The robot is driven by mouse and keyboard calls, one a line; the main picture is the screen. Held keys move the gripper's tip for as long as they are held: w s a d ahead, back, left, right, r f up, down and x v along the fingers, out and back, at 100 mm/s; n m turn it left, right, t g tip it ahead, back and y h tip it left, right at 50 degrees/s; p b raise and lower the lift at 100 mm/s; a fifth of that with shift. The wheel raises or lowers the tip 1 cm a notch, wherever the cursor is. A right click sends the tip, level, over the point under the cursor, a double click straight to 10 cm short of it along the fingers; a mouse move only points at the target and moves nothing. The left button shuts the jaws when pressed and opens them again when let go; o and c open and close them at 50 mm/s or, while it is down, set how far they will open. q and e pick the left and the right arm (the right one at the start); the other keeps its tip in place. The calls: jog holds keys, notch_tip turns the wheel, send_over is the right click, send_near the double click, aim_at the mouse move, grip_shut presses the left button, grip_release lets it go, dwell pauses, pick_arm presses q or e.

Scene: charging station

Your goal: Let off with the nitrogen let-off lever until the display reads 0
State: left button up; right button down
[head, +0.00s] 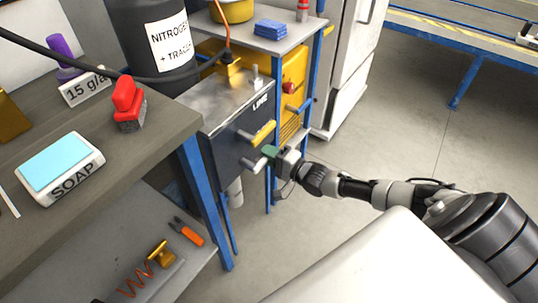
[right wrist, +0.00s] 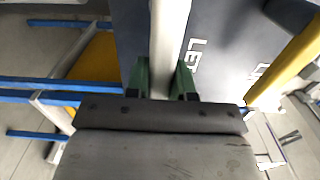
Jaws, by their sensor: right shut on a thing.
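The dark valve box (head: 227,130) has a metal top and carries two levers on its front. The lower, pale grey lever (head: 256,165) is the let-off lever; it also shows in the right wrist view (right wrist: 169,40), beside lettering starting "LET". My right gripper (head: 271,153) is shut on this lever, its green fingertips on either side of it in the right wrist view (right wrist: 165,83). The yellow lever (head: 263,133) sits just above, by the word "LINE". The nitrogen cylinder (head: 150,45) stands behind the box. No display reading shows. My left gripper is out of view.
A workbench (head: 160,140) at left bears a red-handled item (head: 128,100), a soap box (head: 60,170) and a "15 g" card (head: 84,88). A shelf below holds orange pliers (head: 188,231). A black hose (head: 110,73) crosses above. Open floor lies right.

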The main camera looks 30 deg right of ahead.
jog(key=shift+f, duration=0.1)
jog(key=c, duration=1)
grip_release()
jog(key=shift+o, duration=0.2)
jog(key=shift+s+d, duration=0.1)
jog(key=shift+s, duration=0.05)
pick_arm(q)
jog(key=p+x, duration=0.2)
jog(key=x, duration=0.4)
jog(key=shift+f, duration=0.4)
pick_arm(e)
jog(key=v, duration=1)
jog(key=shift+s, duration=0.25)
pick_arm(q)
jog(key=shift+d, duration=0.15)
pick_arm(e)
jog(key=shift+f, duration=0.1)
